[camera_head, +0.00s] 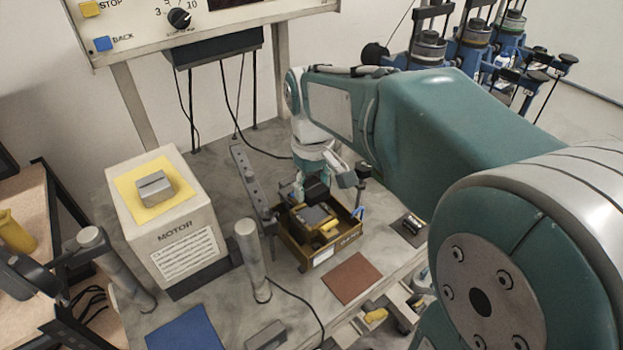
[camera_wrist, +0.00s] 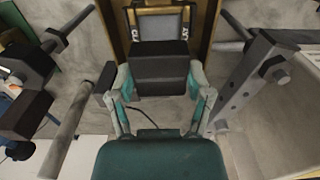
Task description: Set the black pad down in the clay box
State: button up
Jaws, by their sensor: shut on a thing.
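The black pad (camera_head: 316,190) is a dark block held between the fingers of my gripper (camera_head: 318,182). In the wrist view the pad (camera_wrist: 158,72) fills the space between the two teal fingers of my gripper (camera_wrist: 159,84). The clay box (camera_head: 292,249) is a brown, open-topped box on the bench, with a white label on its front. The pad is over the back part of the box; I cannot tell whether it touches anything inside. In the wrist view a brown box wall (camera_wrist: 206,20) shows beyond the pad.
A grey, yellow-edged thing (camera_head: 314,215) lies inside the box. The motor block (camera_head: 170,225) is farther left. A brown mat (camera_head: 352,278) lies in front.

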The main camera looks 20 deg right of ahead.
aim_at(312, 214)
jog(key=shift+f, duration=2.7)
jog(key=o, duration=1.3)
jog(key=shift+o, duration=0.2)
notch_tip(312, 214, up, 12)
jog(key=shift+f, duration=0.1)
